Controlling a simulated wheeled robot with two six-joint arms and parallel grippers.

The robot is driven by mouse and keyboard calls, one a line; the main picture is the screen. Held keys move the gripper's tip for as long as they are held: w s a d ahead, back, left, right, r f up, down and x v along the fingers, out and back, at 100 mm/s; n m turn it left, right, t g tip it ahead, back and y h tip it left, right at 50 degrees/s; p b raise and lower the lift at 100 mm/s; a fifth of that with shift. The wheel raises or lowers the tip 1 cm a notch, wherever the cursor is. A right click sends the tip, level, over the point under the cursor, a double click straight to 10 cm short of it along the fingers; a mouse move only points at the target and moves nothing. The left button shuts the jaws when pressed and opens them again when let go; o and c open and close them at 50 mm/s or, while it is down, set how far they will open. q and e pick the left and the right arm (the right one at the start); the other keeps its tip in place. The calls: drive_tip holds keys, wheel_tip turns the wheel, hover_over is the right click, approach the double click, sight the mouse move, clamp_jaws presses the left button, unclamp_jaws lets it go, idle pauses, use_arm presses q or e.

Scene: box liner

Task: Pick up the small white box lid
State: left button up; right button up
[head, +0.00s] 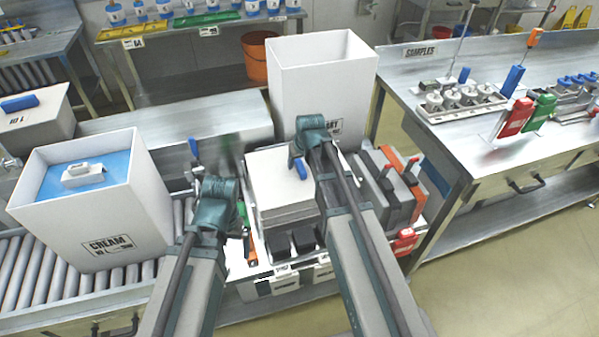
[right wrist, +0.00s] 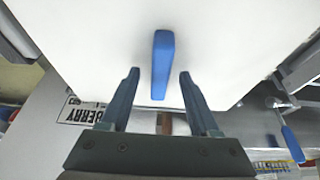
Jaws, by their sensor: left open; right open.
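A white lid (head: 275,178) with an upright blue handle lies on top of a stack in the middle of the head view. It fills much of the right wrist view as a white panel (right wrist: 90,35), with its blue handle (right wrist: 162,60) in the centre. My right gripper (head: 300,158) is over the lid. In the right wrist view its open fingers (right wrist: 159,76) are on either side of the handle, with gaps to it. My left gripper (head: 195,160) is open and empty, left of the stack. My right arm hides part of the lid in the head view.
A white open box marked CREAM (head: 105,225), with a blue panel and white handle inside, stands on rollers at left. A tall white open box (head: 325,75) stands behind the stack. Grey and orange cases (head: 395,180) stand close on the right. A steel bench (head: 480,150) is at far right.

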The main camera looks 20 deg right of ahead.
drive_tip(key=shift+f, duration=0.25)
idle(0.4)
clamp_jaws()
